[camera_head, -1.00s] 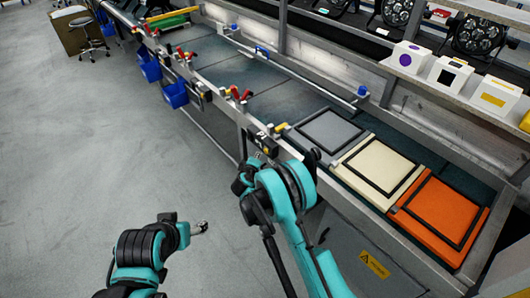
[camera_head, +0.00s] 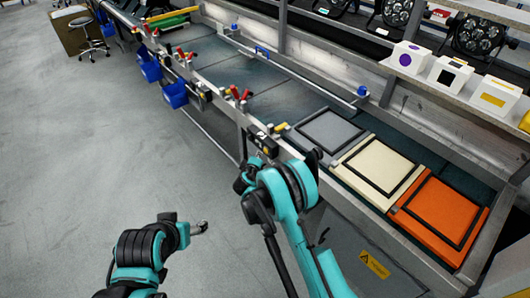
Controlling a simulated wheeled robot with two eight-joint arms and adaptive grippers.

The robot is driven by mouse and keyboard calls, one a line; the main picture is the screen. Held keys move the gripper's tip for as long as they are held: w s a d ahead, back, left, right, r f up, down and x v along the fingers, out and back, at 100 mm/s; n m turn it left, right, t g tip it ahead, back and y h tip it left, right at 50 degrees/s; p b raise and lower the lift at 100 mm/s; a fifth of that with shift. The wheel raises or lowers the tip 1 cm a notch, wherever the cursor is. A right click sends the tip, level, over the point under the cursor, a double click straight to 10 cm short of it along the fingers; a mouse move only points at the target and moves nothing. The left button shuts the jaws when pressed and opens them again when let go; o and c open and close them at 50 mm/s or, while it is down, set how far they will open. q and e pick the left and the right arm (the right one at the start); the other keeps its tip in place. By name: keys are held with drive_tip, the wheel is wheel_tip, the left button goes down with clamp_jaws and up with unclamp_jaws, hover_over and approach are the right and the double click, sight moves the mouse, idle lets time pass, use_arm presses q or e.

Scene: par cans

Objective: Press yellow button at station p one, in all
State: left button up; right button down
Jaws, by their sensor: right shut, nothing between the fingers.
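A small dark control box (camera_head: 263,142) with a yellowish face sits on the front rail of the bench, left of the grey panel. I cannot tell its individual buttons apart at this size. My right gripper (camera_head: 243,178) is dark and shut with nothing in it, just below and in front of that box; whether it touches anything is unclear. My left gripper (camera_head: 199,228) is at the lower left, over the open floor, away from the bench; its fingers are too small to read.
Grey (camera_head: 327,131), cream (camera_head: 377,165) and orange (camera_head: 440,216) framed panels lie on the bench. White boxes with purple, black and yellow marks (camera_head: 495,97) stand on the shelf. Red clamps (camera_head: 240,94) and blue bins (camera_head: 174,94) line the front rail.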

idle(0.6)
drive_tip(key=shift+w+d, duration=0.25)
drive_tip(key=shift+d, duration=0.1)
drive_tip(key=shift+w+d, duration=0.25)
drive_tip(key=shift+d, duration=0.1)
idle(0.6)
idle(0.4)
drive_tip(key=shift+s+a, duration=0.5)
drive_tip(key=shift+a, duration=0.15)
drive_tip(key=s+a, duration=0.1)
drive_tip(key=a, duration=0.1)
drive_tip(key=s+a, duration=0.2)
idle(0.3)
idle(0.7)
